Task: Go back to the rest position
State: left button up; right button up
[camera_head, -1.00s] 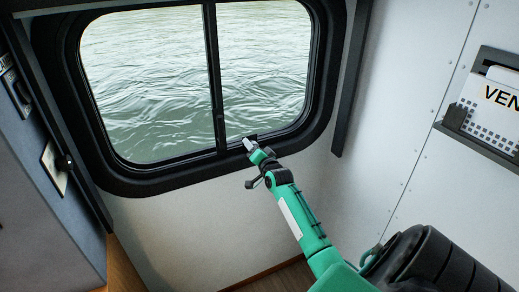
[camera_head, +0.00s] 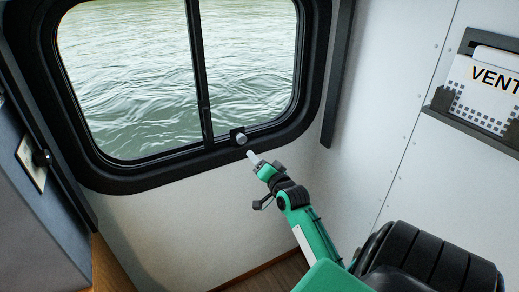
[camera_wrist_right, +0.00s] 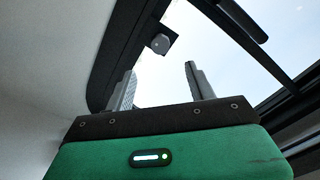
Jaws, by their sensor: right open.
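My right gripper (camera_head: 253,157) is in front of the wall just below the window's lower frame in the head view. In the right wrist view its two fingers (camera_wrist_right: 158,88) stand apart with nothing between them. A small round grey knob (camera_head: 241,139) on a dark plate sits on the lower window frame, just up and left of the fingertips. The knob also shows in the right wrist view (camera_wrist_right: 161,44), beyond the fingers and apart from them. My left gripper is not in view.
The black-framed window (camera_head: 160,180) looks out on water. A wall rack (camera_head: 470,133) holding a card marked "VENT" is at the right. A grey cabinet (camera_head: 35,225) with a small latch stands at the left. The white wall below the window is bare.

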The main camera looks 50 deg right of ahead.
dwell(0.5)
jog(key=a+f+n+g+y, duration=0.2)
jog(key=a+f+n+g, duration=0.15)
jog(key=f, duration=1.65)
jog(key=s+a+f+n+g+y, duration=0.1)
jog(key=s+a+f, duration=0.2)
jog(key=f, duration=0.4)
jog(key=s+a+f+n+g, duration=0.1)
jog(key=s+a+f+g, duration=0.15)
jog(key=f, duration=0.55)
jog(key=s+a+f+n+g+y, duration=0.1)
jog(key=s+a+f, duration=0.25)
jog(key=f, duration=0.35)
jog(key=s+a+f+n+g+y, duration=0.15)
jog(key=s+a+f, duration=0.25)
jog(key=s+f, duration=0.4)
jog(key=s+a+f+n+g, duration=0.3)
jog(key=s+a+f, duration=0.2)
jog(key=s+f, duration=0.35)
jog(key=s+a+f+n+g, duration=0.2)
jog(key=s+f, duration=0.2)
jog(key=s, duration=0.7)
jog(key=s+a+f+n+g, duration=0.1)
jog(key=s+a+f+n, duration=0.1)
jog(key=s, duration=0.9)
jog(key=shift+a+f+n+g, duration=0.35)
jog(key=shift+a+f, duration=0.35)
jog(key=shift+f, duration=0.25)
